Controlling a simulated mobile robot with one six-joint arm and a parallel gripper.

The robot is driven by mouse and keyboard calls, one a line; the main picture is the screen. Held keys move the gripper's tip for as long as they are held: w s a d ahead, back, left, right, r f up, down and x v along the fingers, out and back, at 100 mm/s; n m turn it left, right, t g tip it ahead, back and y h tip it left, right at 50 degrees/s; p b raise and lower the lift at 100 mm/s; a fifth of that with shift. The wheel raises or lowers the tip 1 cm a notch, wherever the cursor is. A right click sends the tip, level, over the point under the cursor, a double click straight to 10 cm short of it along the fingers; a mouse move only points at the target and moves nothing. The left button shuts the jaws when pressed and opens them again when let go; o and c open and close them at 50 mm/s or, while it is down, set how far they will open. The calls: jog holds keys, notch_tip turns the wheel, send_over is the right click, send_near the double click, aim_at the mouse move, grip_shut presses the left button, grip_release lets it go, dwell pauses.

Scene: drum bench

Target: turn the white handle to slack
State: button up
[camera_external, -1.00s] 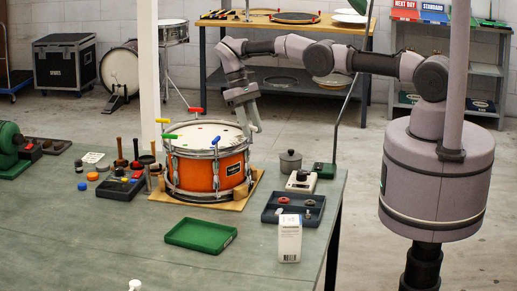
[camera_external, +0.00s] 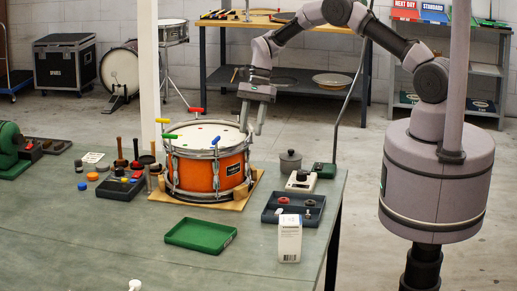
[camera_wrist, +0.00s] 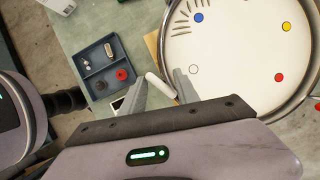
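The orange drum (camera_external: 199,172) stands upright on a wooden board on the bench, its white head facing up; the head fills the right of the wrist view (camera_wrist: 235,55). The white handle (camera_wrist: 160,86) shows beside the drum rim in the wrist view, between the lines of my two fingers. I cannot tell whether either finger touches it. My gripper (camera_external: 252,126) points down at the drum's right edge, with its fingers apart; it is open in the wrist view (camera_wrist: 162,78) too. The white handle cannot be made out in the external view.
Red (camera_external: 195,110), yellow (camera_external: 162,120), green (camera_external: 170,136) and blue (camera_external: 215,140) handles stand around the rim. A blue tray (camera_external: 280,213) with small parts, a grey pot (camera_external: 290,160) and a white box (camera_external: 289,238) are to the right. A green tray (camera_external: 201,235) lies in front.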

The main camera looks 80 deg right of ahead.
jog(key=m, duration=0.1)
jog(key=f+m+t+b, duration=0.1)
jog(key=m, duration=0.1)
jog(key=shift+a+b, duration=0.1)
jog(key=shift+b, duration=0.2)
jog(key=m+b, duration=0.1)
jog(key=m, duration=0.1)
jog(key=m+t+h+b, duration=0.1)
jog(key=m, duration=0.1)
jog(key=shift+r+m+h, duration=0.15)
jog(key=shift+m+h, duration=0.15)
jog(key=shift+m, duration=0.1)
jog(key=p+v, duration=0.4)
jog(key=v, duration=1.4)
jog(key=w+d+f+n+t+h, duration=0.1)
jog(key=d+f+n+t+h, duration=0.1)
jog(key=d+n, duration=0.4)
jog(key=w+d+f+n+t+h+b, duration=0.1)
jog(key=d+f+n+h, duration=0.3)
jog(key=d, duration=1.1)
jog(key=shift+w+d+f+n+t+h, duration=0.4)
jog(key=shift+n+h, duration=0.8)
jog(key=shift+n, duration=0.1)
